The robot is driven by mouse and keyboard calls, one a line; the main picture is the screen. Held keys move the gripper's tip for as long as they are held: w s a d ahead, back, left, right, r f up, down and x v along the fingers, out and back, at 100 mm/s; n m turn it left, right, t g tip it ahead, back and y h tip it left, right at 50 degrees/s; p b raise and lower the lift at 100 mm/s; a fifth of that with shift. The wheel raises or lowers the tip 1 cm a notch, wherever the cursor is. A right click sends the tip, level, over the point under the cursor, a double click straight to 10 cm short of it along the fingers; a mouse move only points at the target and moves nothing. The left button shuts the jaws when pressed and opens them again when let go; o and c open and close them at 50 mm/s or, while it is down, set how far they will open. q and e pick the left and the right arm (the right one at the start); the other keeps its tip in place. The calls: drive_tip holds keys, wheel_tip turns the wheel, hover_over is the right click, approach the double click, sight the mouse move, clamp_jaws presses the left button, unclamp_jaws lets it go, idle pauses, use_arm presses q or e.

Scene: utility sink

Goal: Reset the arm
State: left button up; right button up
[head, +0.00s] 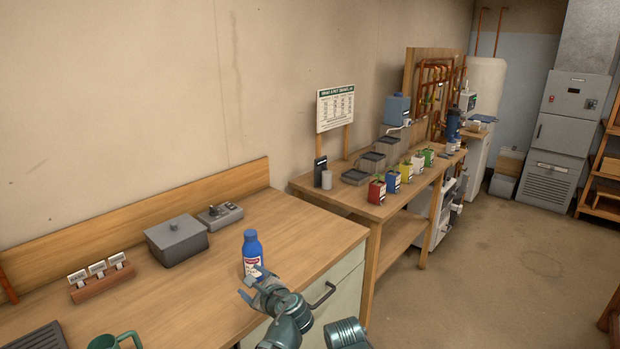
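One arm of mine shows at the bottom middle, reaching up and left from the lower edge; I take it as my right arm. Its gripper (250,283) is at the front of the wooden counter (190,312), with its fingers apart. It is just in front of a blue bottle (252,246) with a white and red label, which stands upright. The gripper overlaps the bottle's lower part, so I cannot tell whether they touch. My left gripper is not in view.
On the counter are a grey lidded box (177,244), a grey control box (220,216), a wooden card holder (103,281) and a green mug (114,341). A drawer handle (323,295) sticks out at the front. A second bench (345,199) holds coloured pots. Floor (500,270) at right is clear.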

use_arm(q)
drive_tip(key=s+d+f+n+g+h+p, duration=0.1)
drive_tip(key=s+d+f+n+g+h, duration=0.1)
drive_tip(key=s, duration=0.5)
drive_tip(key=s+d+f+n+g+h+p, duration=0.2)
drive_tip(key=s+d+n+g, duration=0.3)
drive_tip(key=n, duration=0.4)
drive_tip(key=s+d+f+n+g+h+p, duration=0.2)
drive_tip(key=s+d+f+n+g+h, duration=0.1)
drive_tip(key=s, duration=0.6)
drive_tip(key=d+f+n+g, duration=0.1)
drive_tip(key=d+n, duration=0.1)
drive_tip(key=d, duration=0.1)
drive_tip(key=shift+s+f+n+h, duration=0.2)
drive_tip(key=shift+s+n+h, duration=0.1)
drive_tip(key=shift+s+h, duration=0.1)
use_arm(e)
wheel_tip(320, 180, up, 6)
